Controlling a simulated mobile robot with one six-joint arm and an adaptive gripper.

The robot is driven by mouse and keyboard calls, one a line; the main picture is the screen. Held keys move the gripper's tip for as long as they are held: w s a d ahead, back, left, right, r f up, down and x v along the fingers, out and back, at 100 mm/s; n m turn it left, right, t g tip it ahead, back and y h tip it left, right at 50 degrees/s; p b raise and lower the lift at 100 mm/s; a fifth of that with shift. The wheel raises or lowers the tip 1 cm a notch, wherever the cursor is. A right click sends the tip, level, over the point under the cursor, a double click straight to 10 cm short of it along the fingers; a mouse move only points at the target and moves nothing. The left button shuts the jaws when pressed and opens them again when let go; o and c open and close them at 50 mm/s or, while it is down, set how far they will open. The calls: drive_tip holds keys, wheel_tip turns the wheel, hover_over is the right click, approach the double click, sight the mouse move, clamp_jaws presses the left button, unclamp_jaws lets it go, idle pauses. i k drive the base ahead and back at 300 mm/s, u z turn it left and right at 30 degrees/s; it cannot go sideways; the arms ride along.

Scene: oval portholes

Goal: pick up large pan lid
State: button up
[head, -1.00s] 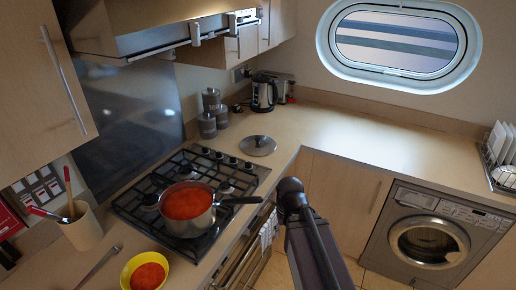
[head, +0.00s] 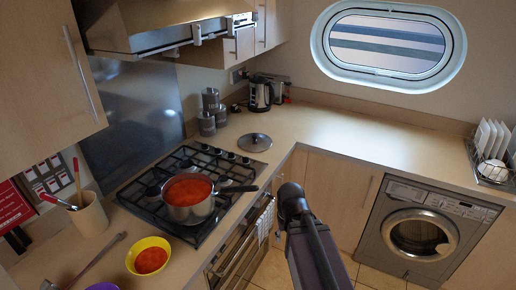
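The large pan lid (head: 254,142) lies flat on the counter beyond the hob's right end, its dark knob facing up. It looks grey and shiny with nothing on it. My arm reaches up from the bottom of the head view, in front of the oven and cupboards, well short of the lid. The gripper's fingers are not visible.
A pan of red sauce (head: 188,201) sits on the gas hob (head: 158,207), its dark handle pointing right toward the counter edge. A yellow bowl (head: 134,264) is at front left. The counter right of the lid is clear.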

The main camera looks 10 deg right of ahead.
sight(253, 142)
drive_tip(key=k, duration=1.05)
drive_tip(key=z, duration=0.3)
drive_tip(key=i, duration=0.55)
drive_tip(key=z, duration=0.5)
drive_tip(key=i, duration=1.55)
drive_tip(key=u, duration=0.4)
drive_tip(key=i, duration=0.8)
drive_tip(key=u, duration=0.45)
